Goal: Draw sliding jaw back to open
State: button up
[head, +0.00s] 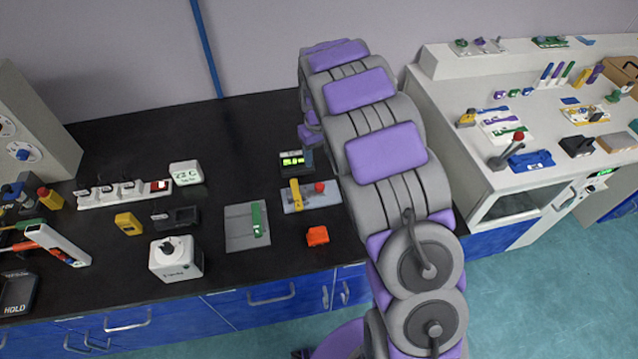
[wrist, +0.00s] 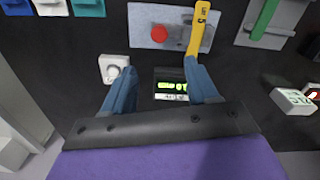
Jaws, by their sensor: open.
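A grey plate (head: 328,196) lies on the black bench with a yellow bar (head: 296,193) and a red knob (head: 319,187) on it. In the wrist view the yellow bar (wrist: 200,30) and red knob (wrist: 159,34) lie beyond my fingertips. A second grey plate (head: 238,230) carries a green bar (head: 257,217); the green bar (wrist: 264,18) is at the wrist view's upper right. I cannot tell for sure which part is the sliding jaw. My gripper (wrist: 159,67) is open and empty, its right fingertip close to the yellow bar's lower end; contact cannot be told.
A small green-lit display (wrist: 172,86) shows between my fingers. A white knob unit (wrist: 115,69) is by the left finger. An orange block (head: 317,236) sits near the bench front. A white dial box (head: 176,260) stands farther left. Bare black bench lies at the back.

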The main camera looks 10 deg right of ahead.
aim_at(319, 185)
notch_tip(319, 185, down, 13)
jog(key=shift+r+b, duration=0.1)
jog(key=shift+b, duration=1.15)
grip_shut()
